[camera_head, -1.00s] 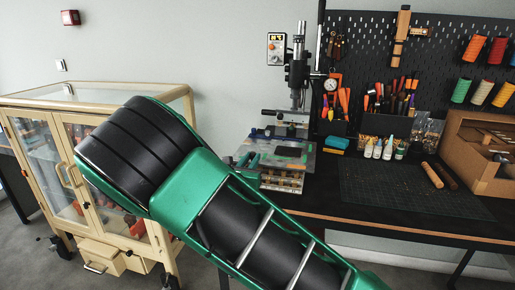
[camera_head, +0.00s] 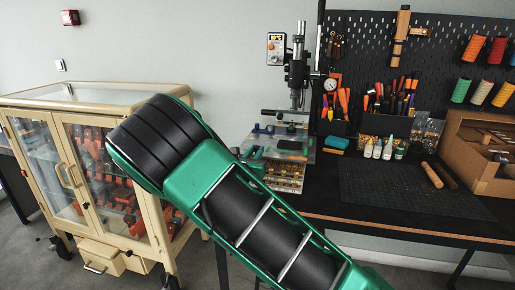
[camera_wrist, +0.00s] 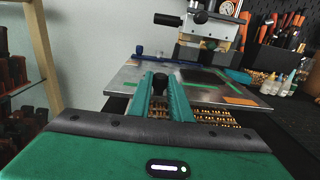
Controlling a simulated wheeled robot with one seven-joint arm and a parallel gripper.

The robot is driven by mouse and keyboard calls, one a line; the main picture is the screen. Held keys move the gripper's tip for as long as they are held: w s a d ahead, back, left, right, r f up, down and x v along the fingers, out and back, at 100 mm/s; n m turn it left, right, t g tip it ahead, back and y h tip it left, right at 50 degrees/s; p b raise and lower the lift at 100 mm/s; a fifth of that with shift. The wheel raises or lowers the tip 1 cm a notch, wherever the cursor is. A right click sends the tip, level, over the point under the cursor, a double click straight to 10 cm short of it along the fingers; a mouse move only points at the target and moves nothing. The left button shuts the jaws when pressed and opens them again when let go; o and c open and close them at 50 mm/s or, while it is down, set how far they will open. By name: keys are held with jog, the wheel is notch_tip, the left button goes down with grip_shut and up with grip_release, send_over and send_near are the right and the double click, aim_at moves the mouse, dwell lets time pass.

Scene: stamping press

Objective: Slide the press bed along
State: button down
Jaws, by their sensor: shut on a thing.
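The press bed (camera_wrist: 232,96) is a flat metal plate with a dark rectangular pad and green strips, under the press head (camera_wrist: 208,30) in the wrist view. The bed also shows in the head view (camera_head: 298,155), partly hidden behind my arm. My gripper (camera_wrist: 161,88) has its two teal fingers shut on a dark round knob (camera_wrist: 160,76) at the bed's near edge. The press column (camera_head: 298,70) stands upright behind the bed. In the head view my arm hides most of my gripper.
Gold-coloured small parts in a rack (camera_head: 284,178) sit below the bed. Glue bottles (camera_head: 377,150), tool holders and a cutting mat (camera_head: 400,190) lie to the right on the black workbench. A glass-door cabinet (camera_head: 100,95) stands at the left, close to my arm.

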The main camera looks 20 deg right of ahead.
jog(key=shift+w+a+x, duration=0.15)
jog(key=shift+a+x, duration=0.05)
jog(key=shift+x, duration=1.1)
jog(key=shift+w+a+x, duration=0.15)
jog(key=shift+x, duration=1.15)
jog(key=c, duration=1.7)
grip_release()
jog(key=shift+c, duration=0.2)
jog(key=shift+o, duration=1)
jog(key=shift+d, duration=0.15)
jog(key=shift+s, duration=0.1)
